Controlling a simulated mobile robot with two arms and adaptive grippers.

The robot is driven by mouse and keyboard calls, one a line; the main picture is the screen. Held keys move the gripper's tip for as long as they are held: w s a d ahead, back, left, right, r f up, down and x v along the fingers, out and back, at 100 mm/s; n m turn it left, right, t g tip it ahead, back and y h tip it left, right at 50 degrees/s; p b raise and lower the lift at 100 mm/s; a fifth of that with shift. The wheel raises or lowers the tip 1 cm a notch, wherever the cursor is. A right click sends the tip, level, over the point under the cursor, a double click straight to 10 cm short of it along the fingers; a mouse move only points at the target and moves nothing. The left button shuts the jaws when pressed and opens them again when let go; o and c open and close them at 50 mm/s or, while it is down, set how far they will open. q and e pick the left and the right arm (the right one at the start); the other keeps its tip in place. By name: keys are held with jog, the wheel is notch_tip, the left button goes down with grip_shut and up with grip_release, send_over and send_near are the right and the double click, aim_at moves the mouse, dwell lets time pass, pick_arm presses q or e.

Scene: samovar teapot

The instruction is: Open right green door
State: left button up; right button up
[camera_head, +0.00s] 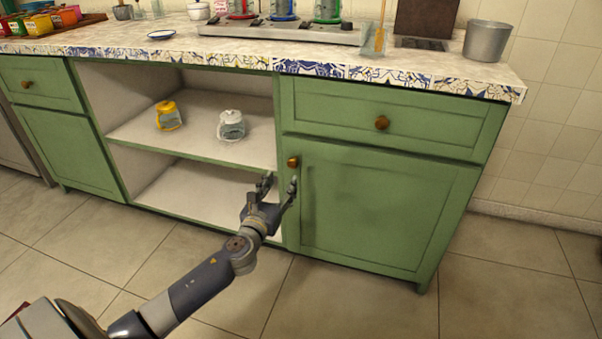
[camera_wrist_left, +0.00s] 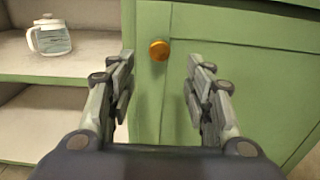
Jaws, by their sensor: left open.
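The right green door (camera_head: 380,210) is shut, below a green drawer with its own round knob. Its round wooden knob (camera_head: 293,161) is at the door's upper left corner. My left gripper (camera_head: 279,183) is open and empty, just below the knob in the head view. In the left wrist view the knob (camera_wrist_left: 159,50) shows between the two open fingers (camera_wrist_left: 160,85), beyond their tips. The fingers do not appear to touch it. The door (camera_wrist_left: 240,80) fills the right of that view. My right gripper is not in view.
The patterned countertop (camera_head: 420,72) above carries a metal pot (camera_head: 487,41) and a rack of coloured dispensers. The tiled floor before the door is clear.

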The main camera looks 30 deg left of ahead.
aim_at(292, 165)
pick_arm(q)
jog(key=b+x, duration=0.3)
jog(key=x, duration=0.7)
jog(key=shift+w, duration=0.3)
jog(key=shift+c, duration=0.2)
grip_shut()
jog(key=shift+s, duration=0.15)
